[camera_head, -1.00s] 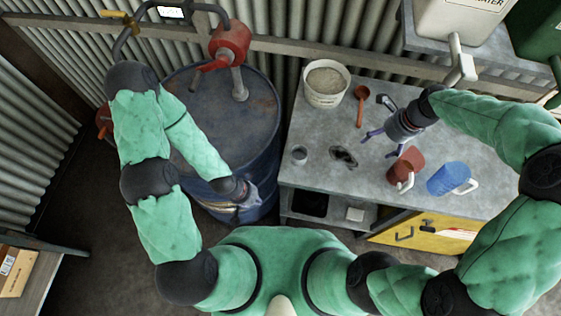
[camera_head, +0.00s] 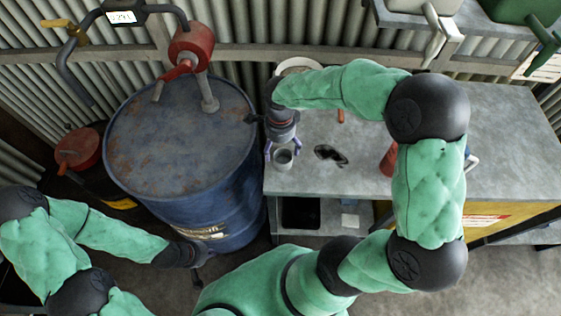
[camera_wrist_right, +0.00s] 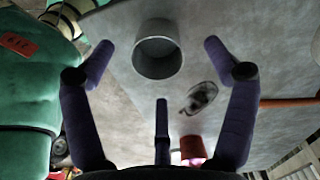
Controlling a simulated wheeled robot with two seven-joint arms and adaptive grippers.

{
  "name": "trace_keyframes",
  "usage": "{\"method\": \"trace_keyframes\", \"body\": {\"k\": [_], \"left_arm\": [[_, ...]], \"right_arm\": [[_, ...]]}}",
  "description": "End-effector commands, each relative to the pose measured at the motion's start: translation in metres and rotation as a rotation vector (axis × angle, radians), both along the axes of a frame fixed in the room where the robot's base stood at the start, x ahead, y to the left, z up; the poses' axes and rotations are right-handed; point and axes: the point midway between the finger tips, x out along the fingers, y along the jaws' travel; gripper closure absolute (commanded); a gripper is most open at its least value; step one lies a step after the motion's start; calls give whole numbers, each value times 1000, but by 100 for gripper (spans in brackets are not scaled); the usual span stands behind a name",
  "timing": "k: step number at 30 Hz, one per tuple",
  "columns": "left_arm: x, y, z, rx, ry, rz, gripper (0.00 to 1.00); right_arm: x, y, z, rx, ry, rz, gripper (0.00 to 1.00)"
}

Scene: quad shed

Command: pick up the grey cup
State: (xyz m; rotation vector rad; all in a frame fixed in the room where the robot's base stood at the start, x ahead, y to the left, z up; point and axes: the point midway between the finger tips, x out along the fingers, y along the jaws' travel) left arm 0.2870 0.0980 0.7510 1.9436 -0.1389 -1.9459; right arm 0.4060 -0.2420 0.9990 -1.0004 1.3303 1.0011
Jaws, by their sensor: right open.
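The grey cup (camera_head: 283,158) stands upright on the near left corner of the grey bench, its open rim facing up. It also shows in the right wrist view (camera_wrist_right: 158,52), upper middle, between my spread purple fingers. My right gripper (camera_head: 282,148) is open, just above and behind the cup in the head view. A visible gap separates the fingers from the cup in the wrist view. My left gripper (camera_head: 203,254) hangs low in front of the blue drum, and its fingers are too small and dark to read.
The blue drum (camera_head: 165,150) stands close left of the bench (camera_head: 500,130). A dark oily patch (camera_head: 330,155) lies right of the cup. A red mug (camera_head: 389,160) and a white tub (camera_head: 298,66) are partly hidden by my right arm. Shelf containers stand at the back right.

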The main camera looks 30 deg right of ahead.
Motion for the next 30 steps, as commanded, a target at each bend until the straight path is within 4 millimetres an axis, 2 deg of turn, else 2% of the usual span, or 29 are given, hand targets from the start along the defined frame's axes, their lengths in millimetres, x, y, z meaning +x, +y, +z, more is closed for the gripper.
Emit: {"method": "trace_keyframes", "body": {"k": [8,18,26,29,30], "left_arm": [[0,0,-3,0,0,1,100],[0,0,-14,0,0,1,100],[0,0,-13,0,0,1,100],[0,0,-13,0,0,1,100],[0,0,-13,0,0,1,100]], "right_arm": [[-2,-1,-15,0,0,-1,14],[-9,-3,-58,2,2,0,14],[-9,-3,-61,2,-2,0,14],[-9,-3,-61,2,-2,0,39],[-9,-3,-61,2,-1,0,51]]}}
